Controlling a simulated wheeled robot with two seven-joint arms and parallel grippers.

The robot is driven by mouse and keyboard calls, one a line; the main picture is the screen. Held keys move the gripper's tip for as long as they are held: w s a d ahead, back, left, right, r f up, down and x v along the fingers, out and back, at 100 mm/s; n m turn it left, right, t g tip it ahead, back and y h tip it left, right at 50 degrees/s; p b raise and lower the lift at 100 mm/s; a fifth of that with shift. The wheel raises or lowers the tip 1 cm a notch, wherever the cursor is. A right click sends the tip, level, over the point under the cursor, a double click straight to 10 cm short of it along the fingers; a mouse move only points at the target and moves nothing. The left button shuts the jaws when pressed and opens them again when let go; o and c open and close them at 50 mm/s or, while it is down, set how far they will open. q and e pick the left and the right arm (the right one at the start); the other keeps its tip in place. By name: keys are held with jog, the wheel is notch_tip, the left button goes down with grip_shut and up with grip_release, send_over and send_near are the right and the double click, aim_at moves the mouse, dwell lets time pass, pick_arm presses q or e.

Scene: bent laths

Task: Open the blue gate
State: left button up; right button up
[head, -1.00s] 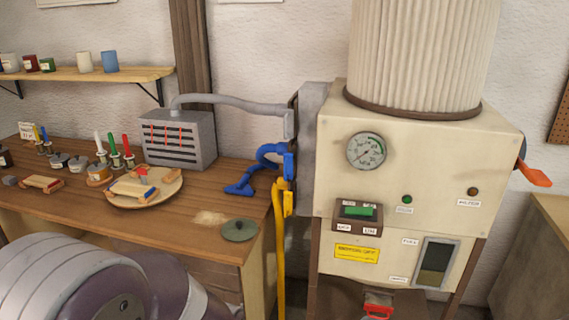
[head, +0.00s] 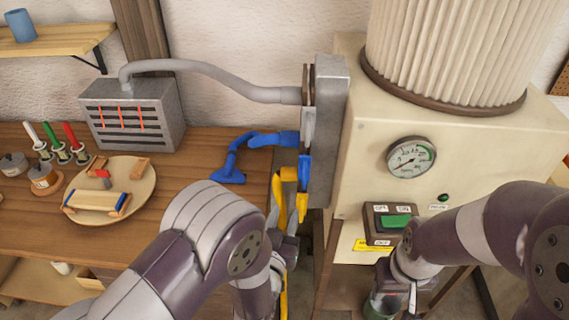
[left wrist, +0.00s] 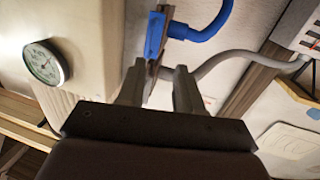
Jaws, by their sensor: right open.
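The blue gate's tab (head: 304,170) hangs below the end of the blue hose (head: 262,139), on the left side of the grey upright duct (head: 329,140). The tab also shows in the left wrist view (left wrist: 155,34), beyond and between my fingers. My left gripper (head: 290,243) is below the tabs in the head view, partly hidden by my arm. In the left wrist view (left wrist: 158,68) its fingers are apart with a gap, and I see no grip on the tab. My right gripper (head: 392,294) is open low in front of the cream machine (head: 350,190).
A yellow tab (head: 303,207) and yellow hose end (head: 288,174) sit directly below the blue tab. A grey tab (head: 308,126) and grey hose (head: 215,76) are above. The machine carries a gauge (head: 411,157) and switch box (head: 390,222). A wooden bench (head: 200,165) stands left.

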aim_at(304, 177)
pick_arm(q)
jog(key=w+d+p, duration=0.1)
jog(key=w, duration=0.2)
jog(key=w+d+r+p, duration=0.1)
jog(key=w, duration=0.2)
jog(key=w+d+p, duration=0.1)
jog(key=w+p, duration=0.1)
jog(key=w, duration=0.2)
jog(key=shift+d+r, duration=0.25)
jog(key=shift+d, duration=0.15)
jog(key=shift+s+d+r, duration=0.1)
jog(key=shift+d, duration=0.2)
jog(key=shift+w+a, duration=0.25)
jog(key=shift+w, duration=0.1)
jog(key=shift+c, duration=0.3)
jog(key=shift+f, duration=0.2)
jog(key=c, duration=0.5)
grip_shut()
jog(key=shift+s+d+r, duration=0.1)
pick_arm(e)
jog(key=r, duration=0.1)
jog(key=s+d+r, duration=0.1)
jog(key=r, duration=0.1)
jog(key=s+r, duration=0.1)
jog(key=shift+d+r, duration=0.2)
jog(key=shift+d, duration=0.15)
pick_arm(q)
jog(key=shift+r, duration=0.15)
pick_arm(e)
jog(key=shift+w, duration=0.1)
